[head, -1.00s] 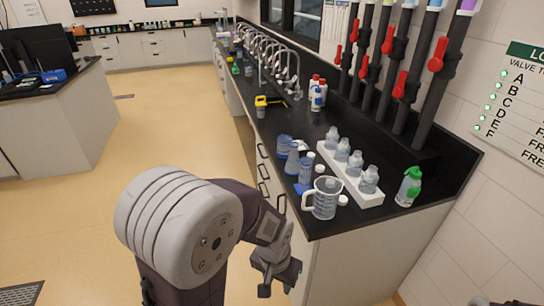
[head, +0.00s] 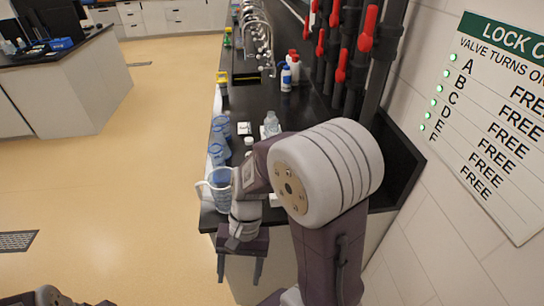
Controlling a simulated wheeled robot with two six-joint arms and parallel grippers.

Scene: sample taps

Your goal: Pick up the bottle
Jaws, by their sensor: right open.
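A clear bottle (head: 271,126) stands on the black bench, partly hidden behind my right arm; the other clear bottles and most of their white rack are hidden by that arm. A white-capped bottle (head: 248,146) stands left of it, also partly covered. I cannot tell which bottle is meant. My right gripper (head: 240,274) is open and empty, its fingers pointing down in front of the bench's near edge, apart from every bottle. My left gripper does not show; only a bit of my arm is at the bottom left.
A clear measuring jug (head: 219,190) stands at the bench's near left corner, close behind my right wrist. Blue containers (head: 220,130) line the left edge. Dark pipes with red valve handles (head: 366,28) rise at the right. The floor (head: 130,210) to the left is clear.

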